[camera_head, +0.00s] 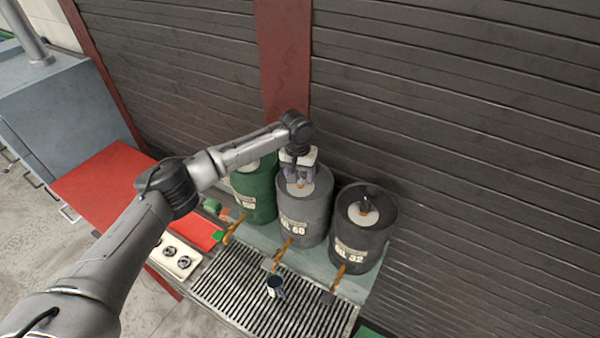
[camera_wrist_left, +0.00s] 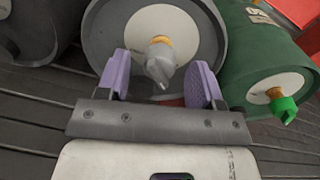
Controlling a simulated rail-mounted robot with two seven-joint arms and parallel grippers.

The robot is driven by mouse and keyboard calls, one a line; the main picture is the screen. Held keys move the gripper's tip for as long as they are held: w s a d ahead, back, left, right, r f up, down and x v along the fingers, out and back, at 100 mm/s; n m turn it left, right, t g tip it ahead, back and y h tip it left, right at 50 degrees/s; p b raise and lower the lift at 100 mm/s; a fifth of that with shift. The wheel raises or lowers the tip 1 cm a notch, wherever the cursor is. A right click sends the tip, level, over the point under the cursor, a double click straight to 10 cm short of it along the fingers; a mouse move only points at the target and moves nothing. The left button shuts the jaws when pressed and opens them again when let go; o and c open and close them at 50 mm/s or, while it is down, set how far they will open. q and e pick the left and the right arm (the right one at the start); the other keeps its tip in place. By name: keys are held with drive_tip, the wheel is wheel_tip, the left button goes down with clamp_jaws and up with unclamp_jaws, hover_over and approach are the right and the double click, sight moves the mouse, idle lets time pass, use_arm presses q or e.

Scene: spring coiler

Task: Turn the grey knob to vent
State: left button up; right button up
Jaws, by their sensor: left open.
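The grey knob (camera_wrist_left: 160,66) sits on a brass-coloured collar at the middle of a white disc on top of the grey drum (camera_head: 304,228). In the left wrist view the grey drum (camera_wrist_left: 105,25) fills the upper middle. My left gripper (camera_head: 297,176) hangs over the top of this drum in the head view. In the wrist view its two purple fingers are open, one on each side of the knob, with gaps on both sides. I cannot tell whether the fingertips are down at the knob's height. My right gripper is not in view.
A green drum (camera_head: 258,195) with a green knob (camera_wrist_left: 287,108) stands left; a black drum (camera_head: 360,250) with a black knob (camera_head: 370,197) stands right. Taps stick out over a slatted grate (camera_head: 235,297), where a dark mug (camera_head: 275,287) stands. A shuttered wall (camera_head: 430,90) is close behind.

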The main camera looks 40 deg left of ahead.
use_arm(q)
drive_tip(key=shift+f, duration=0.35)
drive_tip(key=shift+c, duration=0.4)
